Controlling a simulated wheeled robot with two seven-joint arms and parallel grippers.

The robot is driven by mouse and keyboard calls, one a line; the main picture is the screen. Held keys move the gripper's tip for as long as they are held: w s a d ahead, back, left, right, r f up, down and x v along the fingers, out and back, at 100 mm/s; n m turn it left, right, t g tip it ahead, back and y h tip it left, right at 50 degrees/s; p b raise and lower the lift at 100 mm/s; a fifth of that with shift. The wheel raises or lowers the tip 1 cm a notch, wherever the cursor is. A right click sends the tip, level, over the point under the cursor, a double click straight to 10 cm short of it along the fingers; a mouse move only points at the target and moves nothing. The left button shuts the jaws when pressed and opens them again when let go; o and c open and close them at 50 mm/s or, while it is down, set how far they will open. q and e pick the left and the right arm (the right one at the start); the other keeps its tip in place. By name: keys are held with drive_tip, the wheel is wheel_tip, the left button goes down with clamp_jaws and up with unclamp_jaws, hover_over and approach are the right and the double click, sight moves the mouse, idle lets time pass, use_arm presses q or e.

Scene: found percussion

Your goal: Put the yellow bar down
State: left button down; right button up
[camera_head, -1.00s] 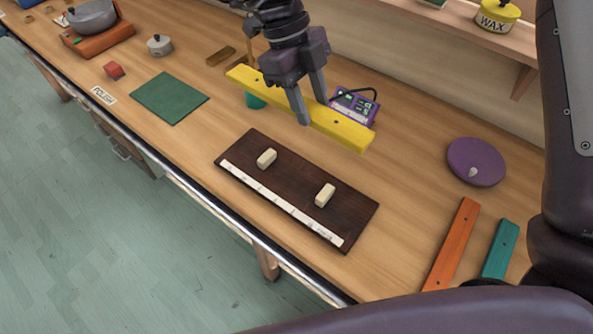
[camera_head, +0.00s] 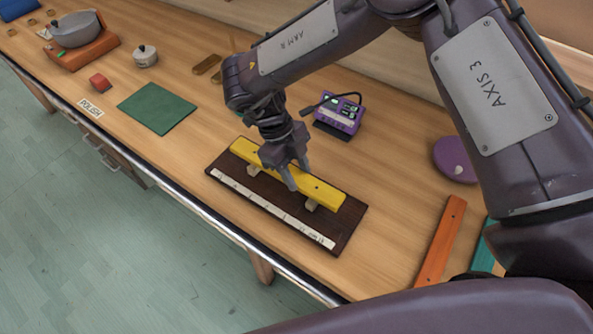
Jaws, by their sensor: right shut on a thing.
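The yellow bar (camera_head: 325,193) lies lengthwise over the dark wooden board (camera_head: 347,225), above the two cream blocks (camera_head: 312,205). It looks to be on or just above the blocks; I cannot tell if it touches them. My right gripper (camera_head: 291,180) is shut on the yellow bar near its middle, reaching down from above. The board has a white marked strip along its front edge. My left gripper is not in view.
A purple device (camera_head: 338,114) stands behind the board. An orange bar (camera_head: 441,240), a teal bar (camera_head: 483,259) and a purple disc (camera_head: 455,160) are at right, partly behind my arm.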

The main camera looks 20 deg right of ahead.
drive_tip(key=shift+w+f, duration=0.1)
drive_tip(key=shift+f, duration=0.45)
drive_tip(key=shift+f+b, duration=0.3)
drive_tip(key=shift+f, duration=0.3)
drive_tip(key=o, duration=1.1)
drive_tip(key=shift+c, duration=0.2)
drive_tip(key=shift+r, duration=0.1)
drive_tip(key=shift+r, duration=0.3)
drive_tip(key=b+v, duration=0.2)
drive_tip(key=v, duration=1)
drive_tip(key=shift+r, duration=0.25)
